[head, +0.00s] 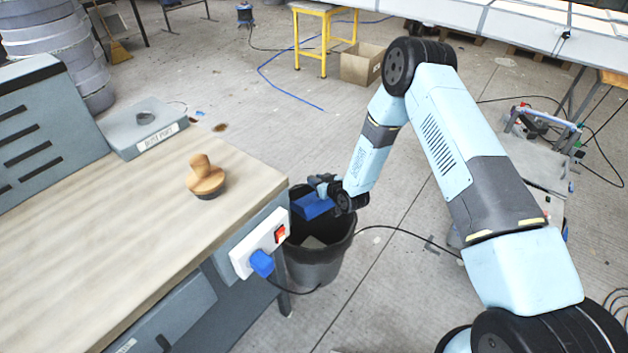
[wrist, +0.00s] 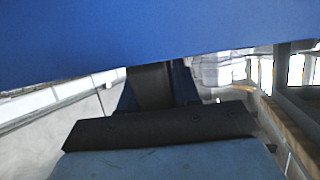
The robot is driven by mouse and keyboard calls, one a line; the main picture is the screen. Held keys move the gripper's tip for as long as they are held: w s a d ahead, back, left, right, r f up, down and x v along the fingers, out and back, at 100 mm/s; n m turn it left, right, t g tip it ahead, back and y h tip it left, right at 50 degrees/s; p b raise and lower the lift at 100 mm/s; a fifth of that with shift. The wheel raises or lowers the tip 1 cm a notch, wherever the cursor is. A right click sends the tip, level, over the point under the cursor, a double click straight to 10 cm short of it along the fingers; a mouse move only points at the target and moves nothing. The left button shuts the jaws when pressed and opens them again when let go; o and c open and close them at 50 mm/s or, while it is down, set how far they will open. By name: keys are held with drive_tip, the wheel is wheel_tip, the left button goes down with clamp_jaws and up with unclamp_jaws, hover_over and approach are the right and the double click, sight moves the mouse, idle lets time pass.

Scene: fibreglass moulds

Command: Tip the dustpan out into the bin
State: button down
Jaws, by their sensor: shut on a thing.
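The blue dustpan (head: 312,206) is in my gripper (head: 326,184), over the mouth of the black bin (head: 320,265) in the head view. My gripper is shut on it, but the fingertips are small and partly hidden. In the wrist view the dustpan's blue underside or side (wrist: 150,35) fills the top of the picture, close to the camera. I cannot tell its exact tilt or whether anything lies in it. The bin stands upright on the floor beside the bench's end, and something pale shows inside it.
The wooden-topped bench (head: 130,225) is left of the bin. On it are a wooden-handled tool (head: 205,177) and a grey labelled box (head: 150,133). A white socket strip (head: 260,243) with a blue plug juts from its end. A cable (head: 410,232) crosses the floor right of the bin.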

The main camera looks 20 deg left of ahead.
drive_tip(key=shift+s+d+r+t+y, duration=1.5)
drive_tip(key=shift+s+d+r+t, duration=0.2)
drive_tip(key=shift+s+d+r, duration=0.35)
drive_tip(key=shift+f, duration=0.1)
